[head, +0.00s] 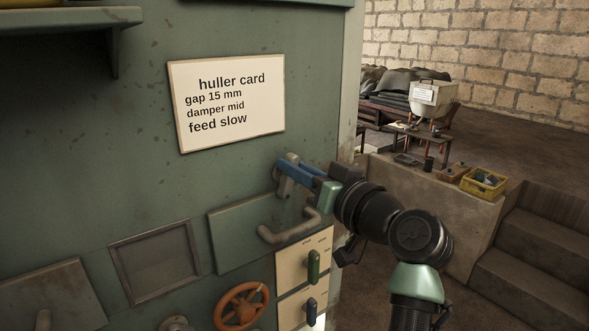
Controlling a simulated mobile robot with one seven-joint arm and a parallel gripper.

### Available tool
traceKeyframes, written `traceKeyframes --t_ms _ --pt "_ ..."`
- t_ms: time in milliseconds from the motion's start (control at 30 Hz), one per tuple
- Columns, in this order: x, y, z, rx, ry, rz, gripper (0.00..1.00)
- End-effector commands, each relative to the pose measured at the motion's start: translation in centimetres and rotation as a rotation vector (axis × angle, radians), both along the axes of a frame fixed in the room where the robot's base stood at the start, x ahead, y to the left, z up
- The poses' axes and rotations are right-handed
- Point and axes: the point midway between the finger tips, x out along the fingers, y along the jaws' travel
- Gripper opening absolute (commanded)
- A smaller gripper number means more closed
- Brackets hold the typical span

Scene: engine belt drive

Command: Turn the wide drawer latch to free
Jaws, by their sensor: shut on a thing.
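The latch (295,170) shows in the head view as a blue bar on a grey mount, at the top edge of a wide green drawer front (226,241). The bar runs to the right and slightly down. My gripper (324,189) comes in from the right and is shut on the right end of the latch. A green finger shows there, and the other finger is mostly hidden. The drawer front has a grey bar handle (290,231) and sits in the green machine wall.
A card (228,103) hangs above. At the right, a low ledge holds a yellow crate (483,183), beside steps (540,245).

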Motion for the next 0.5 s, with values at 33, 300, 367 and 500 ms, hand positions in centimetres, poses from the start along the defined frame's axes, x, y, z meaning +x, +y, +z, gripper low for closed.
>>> traceKeyframes --t_ms 33,300,367,500 --pt "0.07 -0.09 0.04 0.037 0.024 -0.001 0.00" --pt "0.33 -0.45 -0.16 0.245 0.177 0.001 0.00" --pt "0.38 -0.51 -0.21 0.291 0.211 0.001 0.00" --pt "0.50 -0.71 -0.35 0.398 0.289 0.000 0.00"
